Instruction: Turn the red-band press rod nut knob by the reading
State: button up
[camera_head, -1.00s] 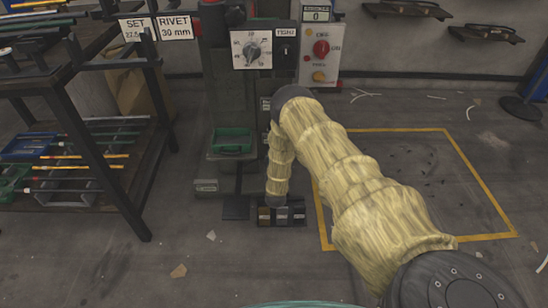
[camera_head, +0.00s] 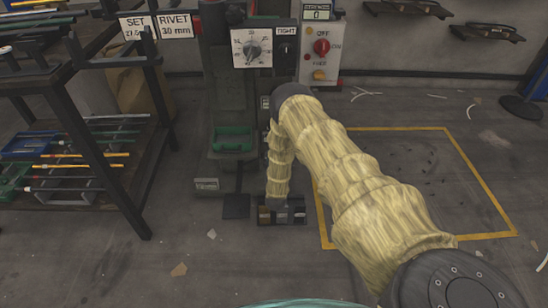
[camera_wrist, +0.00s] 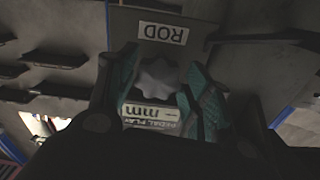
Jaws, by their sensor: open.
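In the wrist view a grey lobed knob (camera_wrist: 157,78) sits below an upside-down ROD label (camera_wrist: 162,32). My gripper (camera_wrist: 159,90) is open, with one teal finger on each side of the knob. A small gap shows at the sides; I cannot tell if either finger touches it. The press (camera_head: 231,85) carries a dial (camera_head: 252,48) with a pointer. Its SET sign (camera_head: 135,27) is too blurred to read surely. No red band is clear.
A RIVET 30 mm sign (camera_head: 176,25) hangs beside the SET sign. A control box (camera_head: 320,50) with a red knob stands to the right, under a display (camera_head: 317,12) reading 0. A dark rack (camera_head: 105,170) stands left. The yellow-outlined floor area (camera_head: 445,129) looks largely clear.

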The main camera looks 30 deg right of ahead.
jog(key=shift+v, duration=2.9)
